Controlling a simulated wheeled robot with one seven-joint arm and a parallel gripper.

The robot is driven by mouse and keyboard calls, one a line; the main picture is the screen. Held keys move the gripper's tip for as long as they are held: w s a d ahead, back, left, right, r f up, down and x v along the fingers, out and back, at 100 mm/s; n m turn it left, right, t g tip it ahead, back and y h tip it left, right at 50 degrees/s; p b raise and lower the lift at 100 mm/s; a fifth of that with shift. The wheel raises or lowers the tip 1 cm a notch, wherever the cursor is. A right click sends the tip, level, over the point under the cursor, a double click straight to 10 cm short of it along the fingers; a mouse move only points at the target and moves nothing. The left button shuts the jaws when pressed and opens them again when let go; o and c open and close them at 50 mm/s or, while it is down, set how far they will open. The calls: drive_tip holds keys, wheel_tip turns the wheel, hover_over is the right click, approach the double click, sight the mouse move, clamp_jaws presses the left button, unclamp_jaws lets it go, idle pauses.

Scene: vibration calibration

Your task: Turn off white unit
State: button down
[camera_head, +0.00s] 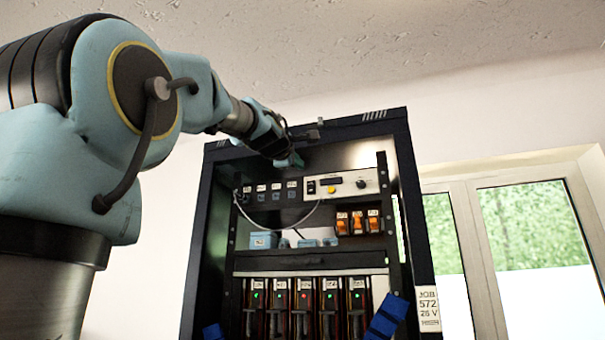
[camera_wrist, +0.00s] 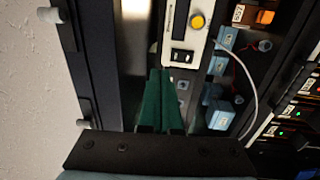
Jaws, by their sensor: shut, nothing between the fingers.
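The white unit (camera_head: 345,186) is a flat panel at the upper right of the open dark cabinet. It has a black rocker switch (camera_head: 311,187), a dark display, a yellow button (camera_head: 331,190) and a knob (camera_head: 361,184). In the wrist view, the white unit (camera_wrist: 174,46) is at top centre, with the rocker switch (camera_wrist: 182,57) near its lower end. My gripper (camera_head: 293,161) is in the cabinet's upper opening, above and left of the switch. In the wrist view, the green fingers of my gripper (camera_wrist: 160,73) are together and empty, their tips close to the switch; contact cannot be told.
Several small blue boxes (camera_head: 263,240) and orange switches (camera_head: 358,223) sit below the white unit. A pale cable (camera_head: 285,227) loops in front of the upper rack. A lower row of modules (camera_head: 304,305) has green and red lights. The cabinet frame (camera_head: 412,200) borders the opening.

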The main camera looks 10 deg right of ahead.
drive_tip(key=v, duration=0.2)
drive_tip(key=r+b+v, duration=0.1)
drive_tip(key=v, duration=0.2)
drive_tip(key=shift+s+a+r, duration=0.15)
drive_tip(key=shift+s+a, duration=0.05)
drive_tip(key=shift+s, duration=0.2)
drive_tip(key=w+a+f+m+g+y, duration=0.2)
drive_tip(key=w+f, duration=0.1)
drive_tip(key=f, duration=1.2)
drive_tip(key=w+a+f+m+g+y, duration=0.2)
drive_tip(key=f+g, duration=0.1)
drive_tip(key=f, duration=1.1)
drive_tip(key=w+a+f+m+g+y, duration=0.1)
drive_tip(key=w+f+m+g+y, duration=0.15)
drive_tip(key=f, duration=1.25)
drive_tip(key=s+a+f+m+g+y, duration=0.1)
drive_tip(key=s+a+f+m+g, duration=0.1)
drive_tip(key=s+f, duration=0.5)
drive_tip(key=s+a+f+m+g, duration=0.2)
drive_tip(key=s+a+f, duration=0.3)
drive_tip(key=f, duration=0.7)
drive_tip(key=s+a+f+m+g+y, duration=0.1)
drive_tip(key=s+a+f+m+g, duration=0.2)
drive_tip(key=s+f, duration=0.6)
drive_tip(key=shift+a+f+g+y, duration=0.35)
drive_tip(key=shift+a+f+g, duration=0.1)
drive_tip(key=shift+f, duration=0.35)
